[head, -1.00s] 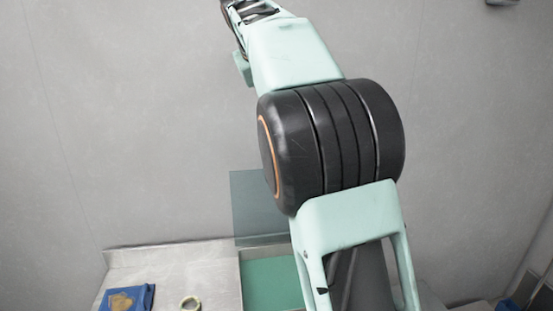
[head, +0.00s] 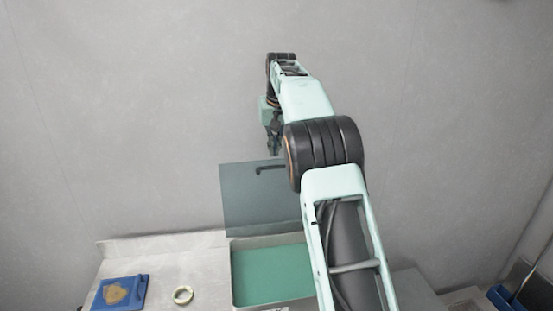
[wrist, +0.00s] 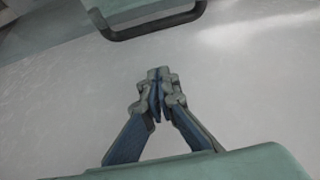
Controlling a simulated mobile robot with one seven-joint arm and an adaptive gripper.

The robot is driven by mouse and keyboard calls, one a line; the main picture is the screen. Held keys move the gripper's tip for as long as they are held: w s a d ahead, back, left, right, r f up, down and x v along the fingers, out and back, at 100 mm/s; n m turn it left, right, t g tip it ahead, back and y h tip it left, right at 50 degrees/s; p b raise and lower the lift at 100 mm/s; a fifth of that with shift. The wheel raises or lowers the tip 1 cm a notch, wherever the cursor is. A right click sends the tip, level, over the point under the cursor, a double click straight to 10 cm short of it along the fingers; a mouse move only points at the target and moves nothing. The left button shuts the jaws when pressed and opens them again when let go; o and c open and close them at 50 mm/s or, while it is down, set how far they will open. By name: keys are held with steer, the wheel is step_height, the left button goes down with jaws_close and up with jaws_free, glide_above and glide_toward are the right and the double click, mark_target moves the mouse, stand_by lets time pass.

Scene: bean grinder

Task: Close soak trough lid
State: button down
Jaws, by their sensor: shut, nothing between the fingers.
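The soak trough (head: 268,274) has a pale rim and a green inside, and it sits at the front centre of the head view. Its grey-green lid (head: 252,205) stands up, open, at the trough's back edge, with a dark bar handle (head: 269,168) near its top. My gripper (head: 274,150) is above and behind the lid's top edge, partly hidden by the arm. In the wrist view my gripper (wrist: 158,74) is shut and empty. The handle (wrist: 150,27) shows beyond the fingertips there, apart from them. My arm hides the trough's right side.
A pale counter (head: 160,260) lies left of the trough. A grey wall (head: 130,120) rises behind. A blue bin (head: 515,302) stands at the lower right.

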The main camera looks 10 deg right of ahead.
steer(key=s, duration=0.1)
steer(key=s+f, duration=0.1)
steer(key=s, duration=0.1)
steer(key=shift+s+f+b, duration=0.25)
steer(key=shift+f+b, duration=0.05)
steer(key=shift+b, duration=0.1)
steer(key=shift+b, duration=0.35)
